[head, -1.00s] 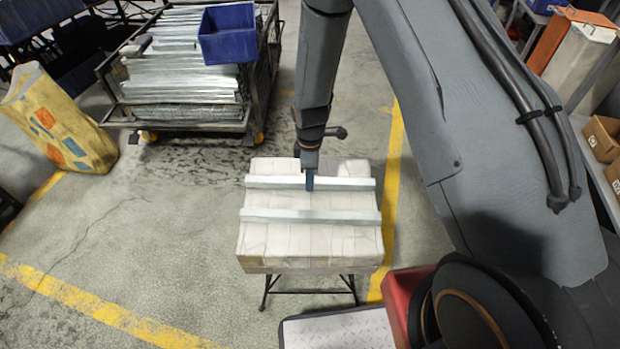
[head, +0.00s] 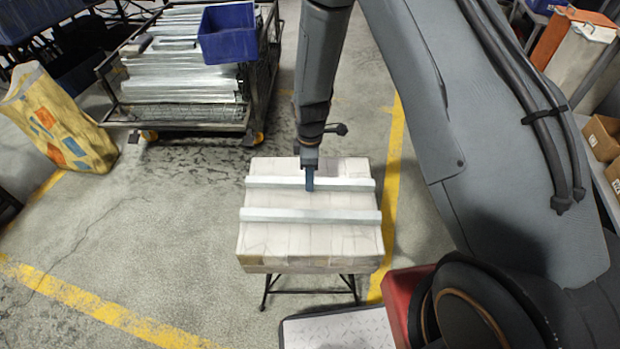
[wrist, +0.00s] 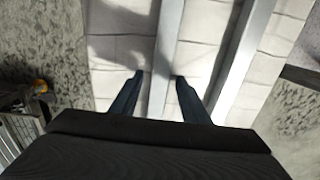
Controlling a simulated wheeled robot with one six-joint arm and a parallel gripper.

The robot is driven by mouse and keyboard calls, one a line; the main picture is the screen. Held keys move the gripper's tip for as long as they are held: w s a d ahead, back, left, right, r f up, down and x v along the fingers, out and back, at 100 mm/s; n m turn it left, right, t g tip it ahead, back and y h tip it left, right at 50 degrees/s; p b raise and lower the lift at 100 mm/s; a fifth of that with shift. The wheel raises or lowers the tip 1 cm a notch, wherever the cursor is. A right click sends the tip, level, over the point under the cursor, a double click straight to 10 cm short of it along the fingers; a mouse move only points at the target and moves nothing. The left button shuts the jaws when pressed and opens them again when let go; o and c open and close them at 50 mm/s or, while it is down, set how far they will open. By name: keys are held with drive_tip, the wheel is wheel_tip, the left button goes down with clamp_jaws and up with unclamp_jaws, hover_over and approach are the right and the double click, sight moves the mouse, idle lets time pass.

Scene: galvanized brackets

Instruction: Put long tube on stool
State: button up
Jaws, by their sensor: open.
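Two long pale metal tubes lie across the white padded top of the stool (head: 310,242). The far tube (head: 270,182) and the near tube (head: 310,216) are roughly parallel and apart. My gripper (head: 310,188) is over the far tube, near its middle. In the wrist view my gripper (wrist: 159,76) is open, its blue fingers on either side of the far tube (wrist: 168,40). The near tube (wrist: 240,60) lies to the right, outside the fingers. I cannot tell whether a finger touches the far tube.
A wheeled cart (head: 180,125) with several metal lengths and a blue bin (head: 228,32) stands at the back left. A yellow patterned bag (head: 60,122) is at the left. A red bin (head: 402,300) and a grey-topped surface (head: 335,330) are in front. Open floor lies left of the stool.

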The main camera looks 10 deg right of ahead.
wheel_tip(320, 180, up, 11)
drive_tip(key=s+d+r+m, duration=0.8)
drive_tip(key=s+m, duration=0.1)
drive_tip(key=s, duration=0.2)
drive_tip(key=s+d+r+m, duration=0.7)
drive_tip(key=s+r+m, duration=0.1)
drive_tip(key=s, duration=0.2)
drive_tip(key=shift+s+d+r+m+b, duration=0.3)
drive_tip(key=shift+s+d+m, duration=0.1)
drive_tip(key=shift+n, duration=0.8)
drive_tip(key=a+p, duration=0.1)
drive_tip(key=a+r+p, duration=0.2)
drive_tip(key=a, duration=0.1)
drive_tip(key=shift+s+a+r+p, duration=0.1)
drive_tip(key=shift+p, duration=0.25)
